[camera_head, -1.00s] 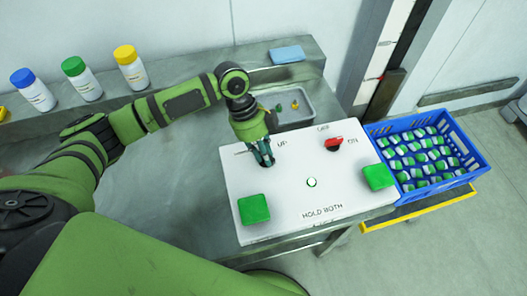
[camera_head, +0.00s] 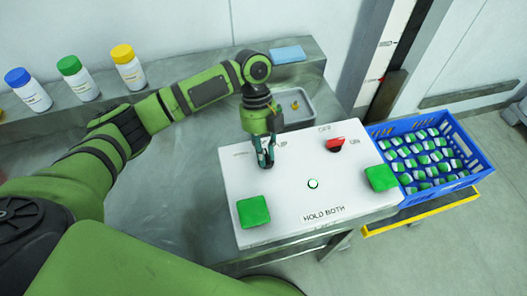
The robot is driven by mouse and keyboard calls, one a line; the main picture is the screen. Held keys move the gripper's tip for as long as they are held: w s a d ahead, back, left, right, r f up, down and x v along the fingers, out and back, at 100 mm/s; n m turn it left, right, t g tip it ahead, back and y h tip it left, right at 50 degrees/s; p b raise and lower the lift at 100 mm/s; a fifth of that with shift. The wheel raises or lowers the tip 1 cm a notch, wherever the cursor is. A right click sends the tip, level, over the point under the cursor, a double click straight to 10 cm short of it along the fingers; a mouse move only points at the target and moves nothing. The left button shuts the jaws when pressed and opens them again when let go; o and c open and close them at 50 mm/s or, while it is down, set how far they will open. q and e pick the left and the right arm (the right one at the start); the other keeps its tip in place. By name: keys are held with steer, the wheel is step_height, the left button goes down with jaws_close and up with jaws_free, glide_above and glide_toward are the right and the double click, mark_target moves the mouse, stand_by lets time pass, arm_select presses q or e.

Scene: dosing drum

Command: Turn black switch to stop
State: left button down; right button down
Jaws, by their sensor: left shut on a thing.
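The white control panel (camera_head: 290,190) lies on the steel bench. My left gripper (camera_head: 266,162) points down at its upper left part, beside the printed word "UP". Its fingers are closed around the black switch, which they hide almost entirely, so I cannot read which way it points. The lettering to the left of the gripper is too faint to read, and part of "UP" is covered. My right gripper is out of view.
A red switch (camera_head: 335,144) sits near "OFF" and "ON". Green buttons stand at left (camera_head: 253,211) and right (camera_head: 380,178). A blue crate (camera_head: 476,160) of small bottles is at right. A grey tray (camera_head: 308,118) lies behind the panel; several capped bottles stand at back left.

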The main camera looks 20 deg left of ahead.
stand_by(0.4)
arm_select(q)
steer(key=c, duration=1.1)
jaws_free()
steer(key=v, duration=1.2)
steer(key=shift+d, duration=0.1)
